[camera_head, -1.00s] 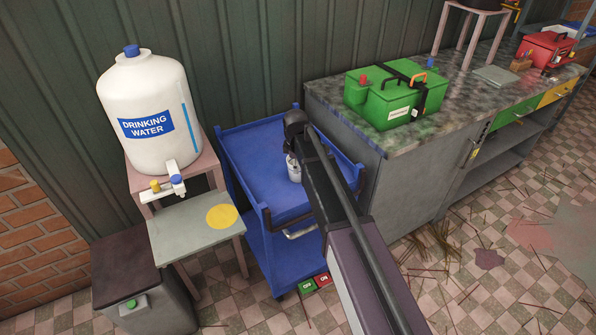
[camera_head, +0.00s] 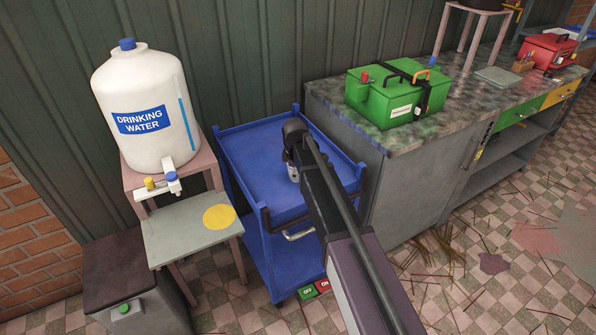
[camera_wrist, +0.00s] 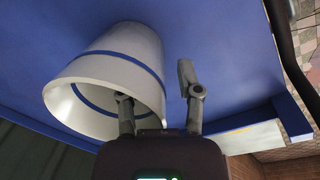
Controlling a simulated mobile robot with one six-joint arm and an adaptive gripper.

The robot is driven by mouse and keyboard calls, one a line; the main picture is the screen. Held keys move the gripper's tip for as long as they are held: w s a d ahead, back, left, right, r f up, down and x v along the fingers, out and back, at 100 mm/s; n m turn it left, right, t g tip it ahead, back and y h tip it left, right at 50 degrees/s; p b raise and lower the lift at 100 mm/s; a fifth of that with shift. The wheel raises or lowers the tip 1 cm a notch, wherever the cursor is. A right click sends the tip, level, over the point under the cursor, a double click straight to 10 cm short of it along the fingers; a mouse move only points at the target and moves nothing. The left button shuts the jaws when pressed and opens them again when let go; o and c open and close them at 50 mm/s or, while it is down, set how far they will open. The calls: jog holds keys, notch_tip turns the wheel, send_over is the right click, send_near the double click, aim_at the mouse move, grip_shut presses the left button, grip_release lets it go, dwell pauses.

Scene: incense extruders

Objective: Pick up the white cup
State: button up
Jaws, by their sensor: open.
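The white cup (camera_wrist: 105,75) has a blue stripe and stands on the top shelf of the blue trolley (camera_head: 262,165). In the wrist view its open mouth faces the camera. In the head view only a small part of the cup (camera_head: 293,174) shows below my arm. My gripper (camera_wrist: 155,85) is open around the cup's rim wall. Contact cannot be told.
The trolley shelf has raised edges and is otherwise bare. A drinking water jug (camera_head: 146,110) on a stand is at the left. A counter (camera_head: 400,135) with a green box (camera_head: 400,95) is at the right. A ribbed wall is behind.

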dwell(0.3)
grip_shut()
jog(key=shift+r, duration=0.2)
notch_tip(320, 180, up, 3)
jog(key=p, duration=0.3)
jog(key=shift+f, duration=0.1)
jog(key=s+d+r+p, duration=0.1)
jog(key=s+d, duration=0.3)
jog(key=d, duration=0.3)
jog(key=s+d+p, duration=0.1)
jog(key=s+d, duration=0.2)
jog(key=d, duration=0.4)
jog(key=shift+s+r, duration=0.35)
jog(key=shift+r, duration=0.05)
notch_tip(320, 180, up, 8)
jog(key=p, duration=0.7)
jog(key=shift+f+p, duration=0.15)
jog(key=shift+p, duration=0.2)
